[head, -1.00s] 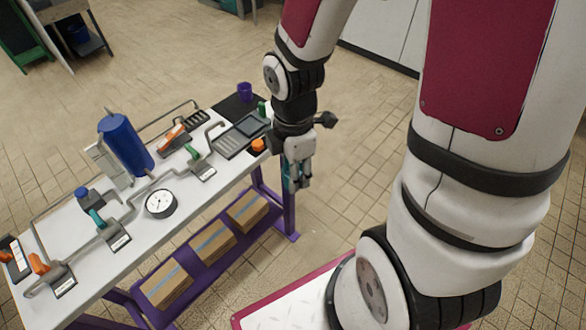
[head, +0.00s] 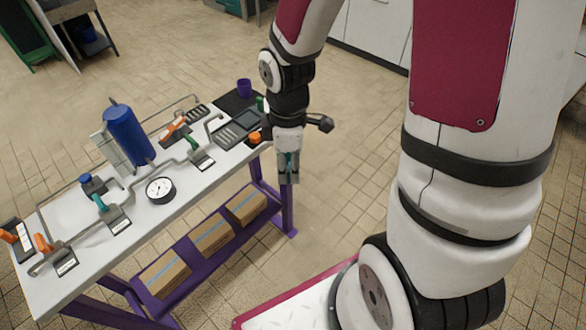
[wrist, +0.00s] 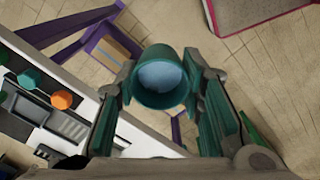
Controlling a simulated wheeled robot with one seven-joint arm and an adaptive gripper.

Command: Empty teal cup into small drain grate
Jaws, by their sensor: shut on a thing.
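My gripper (head: 288,178) hangs just off the right end of the workbench, pointing down. In the wrist view my gripper (wrist: 160,88) is shut on the teal cup (wrist: 162,101). The cup's round mouth faces the wrist camera, with something pale blue inside. In the head view the cup is mostly hidden by the fingers; only a bit of teal shows. A small dark slotted grate (head: 197,113) lies at the bench's back edge. A larger slotted tray (head: 226,137) lies nearer the right end. I cannot tell for certain which is the drain grate.
The white bench top (head: 190,185) carries a blue cylinder (head: 129,135), pipes with orange and teal handles, and a round gauge (head: 160,190). A purple cup (head: 244,88) stands on a dark mat at the far right corner. Boxes (head: 213,238) sit on the purple lower shelf. Floor right of the bench is open.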

